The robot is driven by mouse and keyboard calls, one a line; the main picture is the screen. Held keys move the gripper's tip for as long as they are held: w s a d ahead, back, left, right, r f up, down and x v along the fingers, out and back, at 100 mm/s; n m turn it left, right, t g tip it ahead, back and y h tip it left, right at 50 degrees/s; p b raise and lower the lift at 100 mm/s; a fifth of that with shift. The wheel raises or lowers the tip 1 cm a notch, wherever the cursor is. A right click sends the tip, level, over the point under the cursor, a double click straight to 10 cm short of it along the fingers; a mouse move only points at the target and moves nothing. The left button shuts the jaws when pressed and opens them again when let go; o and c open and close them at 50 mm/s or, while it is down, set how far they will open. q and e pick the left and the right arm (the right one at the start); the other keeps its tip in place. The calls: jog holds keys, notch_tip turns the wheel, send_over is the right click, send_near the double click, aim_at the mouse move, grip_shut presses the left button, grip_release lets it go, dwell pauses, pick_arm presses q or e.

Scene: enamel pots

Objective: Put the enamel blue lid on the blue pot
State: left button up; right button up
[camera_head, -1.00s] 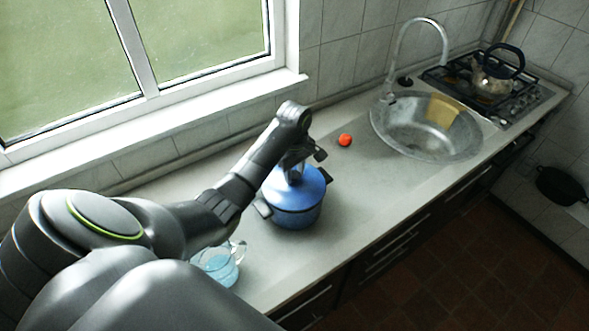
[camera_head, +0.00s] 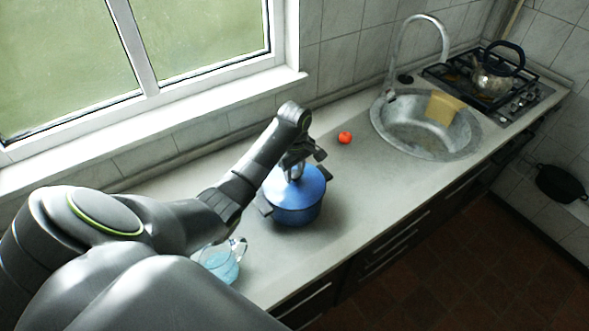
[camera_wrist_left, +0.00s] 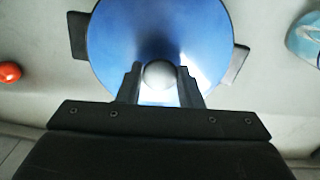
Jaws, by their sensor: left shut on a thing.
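The blue lid (camera_head: 302,187) sits over the top of the blue pot (camera_head: 297,214), about level and covering its opening. In the left wrist view the lid (camera_wrist_left: 115,40) fills the top middle, with the pot's dark handles (camera_wrist_left: 240,62) showing on both sides. I cannot tell whether the lid's rim rests fully on the pot. My right gripper is not in view.
A glass cup with blue liquid (camera_head: 220,264) stands left of the pot, close to my left arm. A small red tomato-like thing (camera_head: 345,138) lies behind right. The sink (camera_head: 455,150) holds a yellow sponge or cloth. The counter (camera_head: 375,190) right of the pot is clear.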

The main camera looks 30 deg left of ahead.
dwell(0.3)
pick_arm(q)
jog(key=o, duration=1)
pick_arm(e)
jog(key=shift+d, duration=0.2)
pick_arm(q)
jog(key=shift+o, duration=0.2)
